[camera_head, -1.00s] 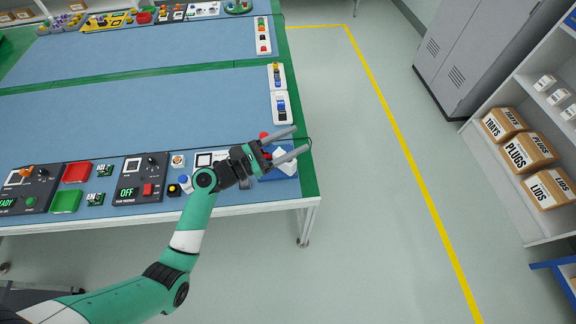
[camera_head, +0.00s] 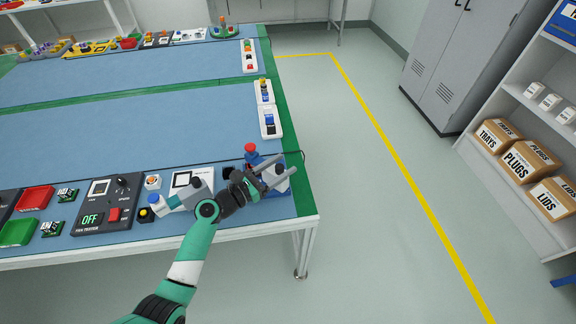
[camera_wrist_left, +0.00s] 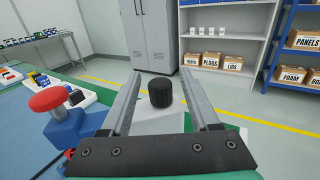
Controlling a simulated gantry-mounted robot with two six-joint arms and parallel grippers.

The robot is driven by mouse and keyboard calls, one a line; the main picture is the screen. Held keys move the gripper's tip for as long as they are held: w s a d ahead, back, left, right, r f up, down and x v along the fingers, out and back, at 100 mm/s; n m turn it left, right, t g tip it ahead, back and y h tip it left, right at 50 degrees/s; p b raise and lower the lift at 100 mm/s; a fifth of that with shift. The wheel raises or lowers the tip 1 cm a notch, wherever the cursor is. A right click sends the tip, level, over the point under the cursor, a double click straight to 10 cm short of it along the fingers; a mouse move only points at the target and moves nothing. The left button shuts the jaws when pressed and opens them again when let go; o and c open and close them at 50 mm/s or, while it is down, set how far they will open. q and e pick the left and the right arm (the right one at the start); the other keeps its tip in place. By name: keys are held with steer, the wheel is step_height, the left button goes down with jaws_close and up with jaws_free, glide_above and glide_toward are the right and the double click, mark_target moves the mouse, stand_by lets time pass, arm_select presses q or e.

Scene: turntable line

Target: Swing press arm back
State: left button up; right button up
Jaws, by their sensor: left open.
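The press shows as a blue body with a red knob (camera_head: 250,148) near the right front corner of the table. In the left wrist view its red knob (camera_wrist_left: 47,99) is at the left on the blue body (camera_wrist_left: 72,128). A black cylindrical knob (camera_wrist_left: 160,93) stands on a white part (camera_wrist_left: 172,112), which I take for the press arm. My left gripper (camera_head: 281,167) is open over this station. In the left wrist view the open fingers (camera_wrist_left: 160,75) flank the black knob with gaps on both sides. The gripper hides part of the press. My right gripper is out of view.
A row of testers and trays, including a red tray (camera_head: 35,198) and a fan tester (camera_head: 102,205), lines the front edge. White holders (camera_head: 270,122) stand along the right edge. The blue tabletop (camera_head: 130,135) is clear in the middle. Shelves and a cabinet (camera_head: 440,70) stand apart at right.

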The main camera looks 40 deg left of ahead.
arm_select(q)
steer(key=shift+w+d+b, duration=0.2)
steer(key=shift+w+b, duration=0.1)
steer(key=shift+w, duration=1.05)
jaws_close()
stand_by(0.3)
